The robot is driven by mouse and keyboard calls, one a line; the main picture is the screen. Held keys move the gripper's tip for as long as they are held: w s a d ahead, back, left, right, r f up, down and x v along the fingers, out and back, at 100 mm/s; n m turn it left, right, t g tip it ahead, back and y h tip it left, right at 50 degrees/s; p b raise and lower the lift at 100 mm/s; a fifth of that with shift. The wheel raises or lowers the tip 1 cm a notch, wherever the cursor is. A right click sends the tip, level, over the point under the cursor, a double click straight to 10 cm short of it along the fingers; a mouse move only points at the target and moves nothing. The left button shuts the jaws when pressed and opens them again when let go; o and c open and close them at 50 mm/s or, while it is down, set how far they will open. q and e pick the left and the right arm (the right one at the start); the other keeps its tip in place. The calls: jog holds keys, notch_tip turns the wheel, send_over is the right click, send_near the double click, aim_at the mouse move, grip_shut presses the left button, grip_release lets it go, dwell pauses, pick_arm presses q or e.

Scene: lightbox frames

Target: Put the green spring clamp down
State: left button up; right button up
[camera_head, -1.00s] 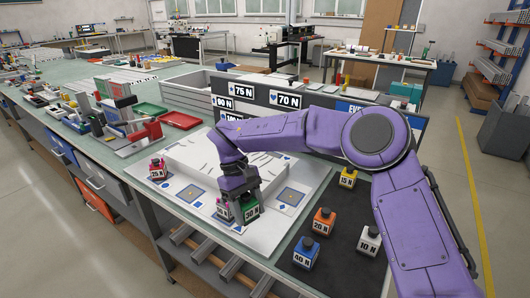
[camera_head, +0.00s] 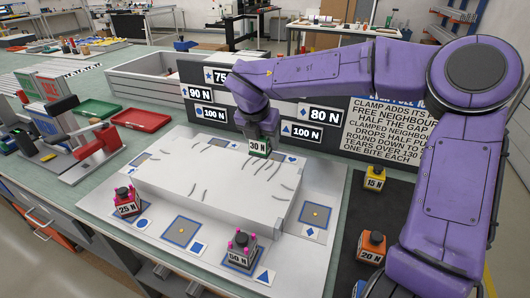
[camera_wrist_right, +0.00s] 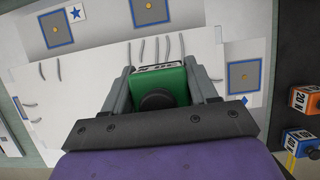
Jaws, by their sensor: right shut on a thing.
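The green spring clamp (camera_head: 259,153), labelled 30 N, is in my right gripper (camera_head: 262,132), over the rear edge of the white block (camera_head: 205,177). In the right wrist view the green clamp (camera_wrist_right: 174,84) sits between the two grey fingers, its label partly hidden. I cannot tell whether it touches anything below. My left gripper is not in view.
A 25 N clamp (camera_head: 126,202) and a 50 N clamp (camera_head: 239,251) with pink knobs stand along the front. An empty pad (camera_head: 187,231) lies between them. A sign panel (camera_head: 320,115) stands close behind. Yellow (camera_head: 375,180) and orange (camera_head: 371,247) clamps stand on the dark mat.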

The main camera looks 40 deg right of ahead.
jog(key=p, duration=0.3)
send_near(275, 156)
jog(key=shift+w+d+f+p, duration=0.4)
jog(key=shift+d+f+p, duration=0.1)
jog(key=shift+d, duration=0.2)
jog(key=shift+w+d+f, duration=0.15)
jog(key=shift+w+f, duration=0.05)
jog(key=shift+f, duration=0.1)
notch_tip(275, 156, down, 3)
jog(key=shift+w+d+f+p, duration=0.1)
jog(key=shift+d+f+p, duration=0.1)
jog(key=shift+p, duration=0.15)
jog(key=shift+f, duration=0.35)
jog(key=o, duration=1.2)
jog(key=shift+o, duration=0.2)
